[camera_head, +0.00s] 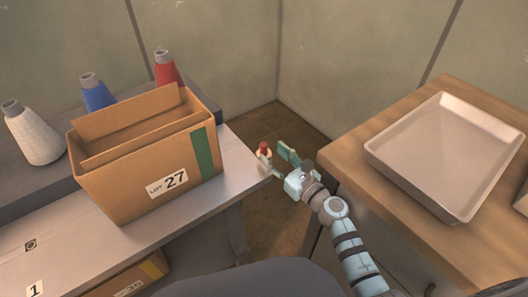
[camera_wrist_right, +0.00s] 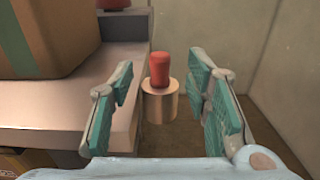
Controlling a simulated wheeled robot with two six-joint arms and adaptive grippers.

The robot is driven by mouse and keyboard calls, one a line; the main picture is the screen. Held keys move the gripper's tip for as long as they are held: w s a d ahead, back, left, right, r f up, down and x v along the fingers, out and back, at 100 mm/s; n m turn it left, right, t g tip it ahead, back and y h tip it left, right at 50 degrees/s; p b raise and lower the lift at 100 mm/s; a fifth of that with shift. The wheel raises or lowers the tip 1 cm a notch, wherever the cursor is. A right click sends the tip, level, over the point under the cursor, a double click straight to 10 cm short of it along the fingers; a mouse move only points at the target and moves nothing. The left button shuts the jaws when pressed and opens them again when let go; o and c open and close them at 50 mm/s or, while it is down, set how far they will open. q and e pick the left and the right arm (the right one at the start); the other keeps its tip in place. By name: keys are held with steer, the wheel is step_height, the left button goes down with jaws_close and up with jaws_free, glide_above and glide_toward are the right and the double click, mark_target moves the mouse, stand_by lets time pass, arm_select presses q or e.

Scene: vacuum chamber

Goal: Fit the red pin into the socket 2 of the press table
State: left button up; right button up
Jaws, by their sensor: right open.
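The red pin (camera_head: 264,149) has a red top on a copper-coloured cylinder. In the right wrist view the pin (camera_wrist_right: 160,72) stands upright between the fingers, near their tips, with gaps on both sides. My right gripper (camera_head: 275,158) is open around it, just off the right edge of the grey table (camera_head: 236,170). What bears the pin from below cannot be told. A label "1" (camera_head: 35,289) and a small dark square mark (camera_head: 30,245) show on the grey table's front left. No socket marked 2 is visible. My left gripper is not in view.
A cardboard box marked LOT 27 (camera_head: 140,166) stands on the grey table and hides part of it. White (camera_head: 36,138), blue (camera_head: 97,95) and red (camera_head: 166,69) cones stand behind. A wooden counter (camera_head: 366,135) with an empty tray (camera_head: 447,205) is at right.

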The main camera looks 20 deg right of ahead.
mark_target(266, 149)
steer(key=x, duration=0.1)
steer(key=b+x, duration=0.1)
steer(key=x, duration=0.1)
steer(key=b+x, duration=0.1)
steer(key=x, duration=0.1)
steer(key=shift+w+f, duration=0.25)
steer(key=shift+f, duration=0.1)
steer(key=shift+w+a, duration=0.15)
steer(key=shift+w, duration=0.05)
steer(key=shift+r, duration=0.1)
steer(key=shift+c, duration=0.6)
steer(key=shift+s, duration=0.1)
jaws_close()
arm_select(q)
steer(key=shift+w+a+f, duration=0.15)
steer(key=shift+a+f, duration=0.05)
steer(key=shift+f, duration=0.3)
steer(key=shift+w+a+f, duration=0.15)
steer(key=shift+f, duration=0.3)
